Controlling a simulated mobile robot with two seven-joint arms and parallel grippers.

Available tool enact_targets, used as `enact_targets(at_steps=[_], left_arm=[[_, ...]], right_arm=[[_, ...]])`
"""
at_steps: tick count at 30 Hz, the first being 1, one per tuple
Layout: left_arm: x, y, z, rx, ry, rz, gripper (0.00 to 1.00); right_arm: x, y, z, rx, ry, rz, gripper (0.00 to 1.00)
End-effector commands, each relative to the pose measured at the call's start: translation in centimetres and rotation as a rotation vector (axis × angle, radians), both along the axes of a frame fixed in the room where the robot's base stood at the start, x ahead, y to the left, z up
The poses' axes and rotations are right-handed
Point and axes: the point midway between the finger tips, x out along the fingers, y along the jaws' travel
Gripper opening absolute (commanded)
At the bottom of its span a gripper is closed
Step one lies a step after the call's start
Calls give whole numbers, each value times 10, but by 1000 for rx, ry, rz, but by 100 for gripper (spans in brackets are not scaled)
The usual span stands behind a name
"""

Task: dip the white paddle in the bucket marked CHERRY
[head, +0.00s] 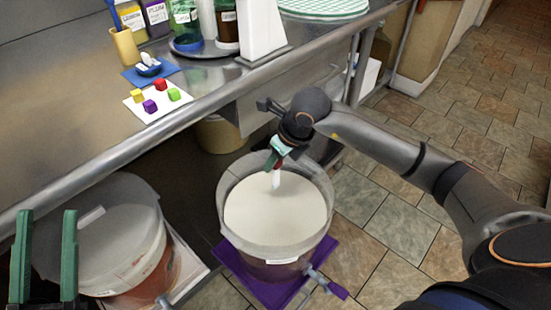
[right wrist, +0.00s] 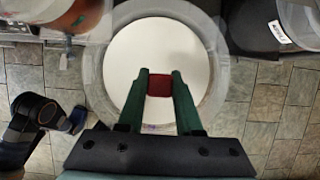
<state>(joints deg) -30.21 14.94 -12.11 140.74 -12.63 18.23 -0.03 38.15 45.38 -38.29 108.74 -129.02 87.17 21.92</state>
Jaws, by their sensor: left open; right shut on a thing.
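My right gripper (head: 276,158) is shut on the paddle's dark red grip (right wrist: 159,85), above the middle bucket. A short white part of the paddle (head: 276,180) hangs below the fingers, over the bucket's opening. I cannot tell whether its tip touches the pale surface inside. The middle bucket (head: 266,271) is clear-walled with a wide round pale surface inside, and stands on a purple mat. Its small label is too small to read, so I cannot tell which bucket is marked CHERRY. My left gripper (head: 46,215) is open and empty at the lower left.
Another bucket (head: 125,255) with a pale top and reddish contents stands at the left. The purple mat (head: 240,272) lies under the middle bucket, whose tap (head: 325,283) sticks out front right. A steel counter (head: 60,90) holds coloured cubes, jars and a cup. Tiled floor is clear at right.

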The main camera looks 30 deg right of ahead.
Motion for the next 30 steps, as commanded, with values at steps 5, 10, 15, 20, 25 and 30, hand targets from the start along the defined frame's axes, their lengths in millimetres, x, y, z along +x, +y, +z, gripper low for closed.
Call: enact_targets(at_steps=[5,10,15,20,25,30], left_arm=[[-10,-1,14,-2,-78,-14,43],[-22,-3,22,-2,-147,-26,43],[-29,-3,16,-15,-179,-46,43],[-32,-5,7,-23,-193,-67,43],[-31,-6,-7,-38,-181,-81,43],[-30,-9,-22,-56,-162,-98,43]], right_arm=[[0,0,-6,0,0,0,0],[0,0,-15,0,1,0,0],[0,0,-34,0,0,0,0],[0,0,-50,0,1,0,0],[0,0,-67,0,1,0,0],[0,0,-84,0,0,0,0]])
